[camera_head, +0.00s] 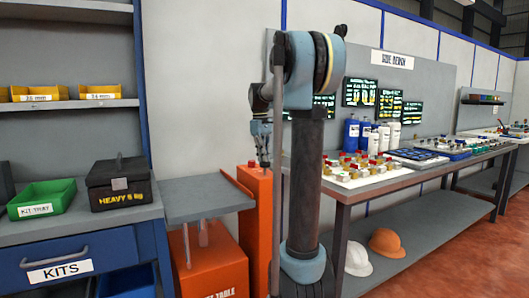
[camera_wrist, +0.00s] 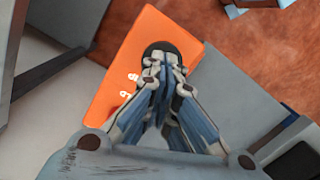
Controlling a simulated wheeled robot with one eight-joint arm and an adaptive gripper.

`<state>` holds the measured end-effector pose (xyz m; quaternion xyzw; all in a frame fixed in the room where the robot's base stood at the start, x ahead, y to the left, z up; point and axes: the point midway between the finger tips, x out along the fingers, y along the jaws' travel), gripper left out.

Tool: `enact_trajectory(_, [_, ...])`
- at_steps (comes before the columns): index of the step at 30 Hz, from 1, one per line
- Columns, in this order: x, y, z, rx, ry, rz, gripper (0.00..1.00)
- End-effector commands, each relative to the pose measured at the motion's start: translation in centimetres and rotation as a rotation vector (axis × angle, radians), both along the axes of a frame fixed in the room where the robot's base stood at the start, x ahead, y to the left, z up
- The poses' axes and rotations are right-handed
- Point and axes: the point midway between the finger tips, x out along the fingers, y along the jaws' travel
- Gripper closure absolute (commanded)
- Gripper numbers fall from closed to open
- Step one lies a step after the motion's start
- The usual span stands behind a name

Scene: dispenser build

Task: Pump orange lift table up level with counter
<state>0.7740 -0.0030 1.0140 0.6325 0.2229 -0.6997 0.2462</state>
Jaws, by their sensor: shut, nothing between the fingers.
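The orange lift table (camera_head: 212,268) stands beside the blue kit counter (camera_head: 75,222). Its grey top (camera_head: 203,195) looks close to the counter top in height; I cannot tell whether they are exactly level. An orange post (camera_head: 258,215) rises at the right of the lift table. In the wrist view, the post's top (camera_wrist: 122,75) carries a dark round part (camera_wrist: 152,47), partly hidden by my fingers. My gripper (camera_head: 264,164) points down over the post, shut and empty. Its fingertips (camera_wrist: 165,68) overlap the dark part in the wrist view; contact is unclear.
A green kit tray (camera_head: 42,198) and a black heavy box (camera_head: 120,183) sit on the counter. The side bench (camera_head: 400,178) on the right holds bottles and small parts. Two hard hats lie on its lower shelf. Red floor (camera_head: 440,262) is open at the front right.

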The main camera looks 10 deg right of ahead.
Motion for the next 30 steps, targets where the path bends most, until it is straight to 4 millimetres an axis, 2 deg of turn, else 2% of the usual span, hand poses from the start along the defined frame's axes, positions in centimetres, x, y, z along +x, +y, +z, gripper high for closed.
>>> enact_trajectory(7, [0.0,0.0,-2.4,-0.001,0.001,0.000,1.00])
enact_trajectory(14, [0.1,0.1,-2.2,-0.001,0.001,0.000,1.00])
enact_trajectory(23, [2.3,1.8,-1.3,0.000,0.000,0.001,1.00])
enact_trajectory(30, [2.4,1.9,-1.2,0.000,0.000,0.000,1.00])
